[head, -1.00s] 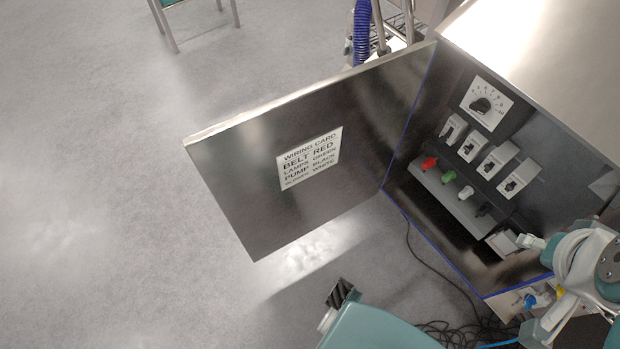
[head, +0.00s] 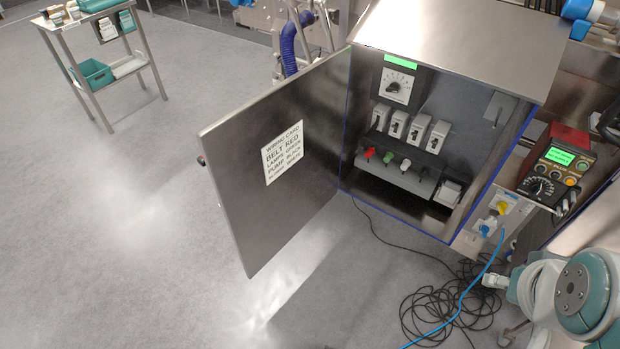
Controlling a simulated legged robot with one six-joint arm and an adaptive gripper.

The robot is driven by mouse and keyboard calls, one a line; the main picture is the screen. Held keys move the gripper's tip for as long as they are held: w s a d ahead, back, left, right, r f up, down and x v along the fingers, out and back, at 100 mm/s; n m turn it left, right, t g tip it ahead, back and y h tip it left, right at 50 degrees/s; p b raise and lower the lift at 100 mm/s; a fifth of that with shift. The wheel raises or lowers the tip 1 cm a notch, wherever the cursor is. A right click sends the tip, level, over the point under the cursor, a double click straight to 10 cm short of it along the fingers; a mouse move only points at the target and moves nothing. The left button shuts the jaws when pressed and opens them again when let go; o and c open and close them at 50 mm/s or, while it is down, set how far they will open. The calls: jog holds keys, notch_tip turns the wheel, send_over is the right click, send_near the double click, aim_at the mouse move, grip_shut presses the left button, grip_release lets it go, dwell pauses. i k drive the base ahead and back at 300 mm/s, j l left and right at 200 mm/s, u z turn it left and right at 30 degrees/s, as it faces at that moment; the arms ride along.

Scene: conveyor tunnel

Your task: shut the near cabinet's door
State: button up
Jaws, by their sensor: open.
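The near cabinet (head: 455,28) is a steel box in the right half of the head view. Its door (head: 262,232) stands wide open, swung out to the left from the cabinet's left edge. A wiring card (head: 283,153) is on the door's inner face. A small dark knob or latch (head: 201,161) shows at the door's free edge. Inside are a dial (head: 397,87), several grey switches (head: 397,124) and coloured plugs (head: 388,157). Part of my arm shows at the lower right, apart from the door. My gripper is not in view.
Black cable coils (head: 450,309) and a blue cable (head: 462,300) lie on the floor before the cabinet. A control box with a green display (head: 560,157) is at the right. A trolley (head: 98,98) stands far left. The floor left of the door is clear.

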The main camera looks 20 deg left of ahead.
aim_at(261, 219)
jog(key=j+z, duration=0.3)
jog(key=z, duration=0.15)
jog(key=j+z, duration=0.4)
jog(key=k+j, duration=0.1)
jog(key=j, duration=0.3)
jog(key=k+j, duration=0.1)
jog(key=j, duration=0.3)
jog(key=k+j, duration=0.1)
jog(key=j, duration=0.3)
jog(key=k+j, duration=0.15)
jog(key=j, duration=0.25)
jog(key=k+j, duration=0.1)
jog(key=j, duration=0.3)
jog(key=k+j, duration=0.1)
jog(key=j, duration=0.3)
jog(key=k+j, duration=0.1)
jog(key=j, duration=0.3)
jog(key=k+j, duration=0.1)
jog(key=j, duration=0.3)
jog(key=j+z, duration=0.1)
jog(key=j, duration=0.25)
jog(key=k+j+z, duration=0.1)
jog(key=j, duration=0.25)
jog(key=k, duration=0.05)
